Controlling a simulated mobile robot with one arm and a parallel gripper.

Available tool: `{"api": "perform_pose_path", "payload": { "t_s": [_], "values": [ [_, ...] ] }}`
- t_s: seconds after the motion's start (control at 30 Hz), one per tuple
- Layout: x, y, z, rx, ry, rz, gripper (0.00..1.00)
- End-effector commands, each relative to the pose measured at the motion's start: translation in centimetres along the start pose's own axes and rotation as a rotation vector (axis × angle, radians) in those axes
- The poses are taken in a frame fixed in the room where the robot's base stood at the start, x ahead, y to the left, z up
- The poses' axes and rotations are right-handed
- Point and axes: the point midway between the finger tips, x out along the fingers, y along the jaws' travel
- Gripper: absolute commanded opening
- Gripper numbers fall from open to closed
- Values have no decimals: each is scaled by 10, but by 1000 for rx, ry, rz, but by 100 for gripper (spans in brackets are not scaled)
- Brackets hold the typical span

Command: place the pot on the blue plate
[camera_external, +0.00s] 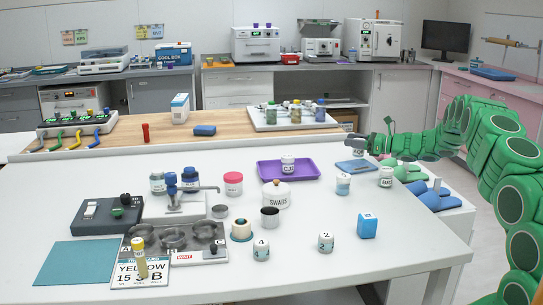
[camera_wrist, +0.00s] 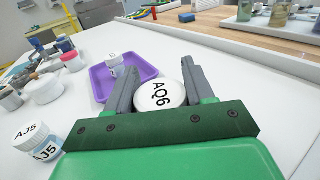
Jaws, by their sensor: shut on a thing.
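The pot, with a round white lid marked AQ6 (camera_wrist: 165,95), sits between the two grey fingers of my gripper (camera_wrist: 161,76) in the wrist view. My gripper (camera_external: 368,144) is shut on it. In the external view the small white pot (camera_external: 357,152) is at the end of my green arm, near the table's far right side. A flat blue plate (camera_external: 351,168) lies on the white table just below the pot. I cannot tell whether the pot touches it. The plate is hidden in the wrist view.
A purple tray (camera_external: 270,174) holding a small pot is left of the plate. A pot marked AJ5 (camera_wrist: 36,138) stands near the plate; another pot (camera_external: 385,178) is to its right.

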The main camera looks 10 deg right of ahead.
Motion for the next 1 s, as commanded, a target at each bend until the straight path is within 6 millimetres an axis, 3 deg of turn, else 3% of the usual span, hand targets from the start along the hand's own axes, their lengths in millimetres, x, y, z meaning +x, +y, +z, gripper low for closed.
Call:
{"api": "perform_pose_path", "payload": {
  "t_s": [0.33, 0.77, 0.8, 0.93, 1.0],
  "values": [
    [2, -4, -32, 1, 0, 0, 22],
    [3, -4, -38, -1, 0, 1, 22],
    [3, -4, -38, -1, 0, 1, 57],
    [3, -4, -38, -1, 0, 0, 77],
    [3, -4, -38, -1, 0, 1, 78]
  ]
}}
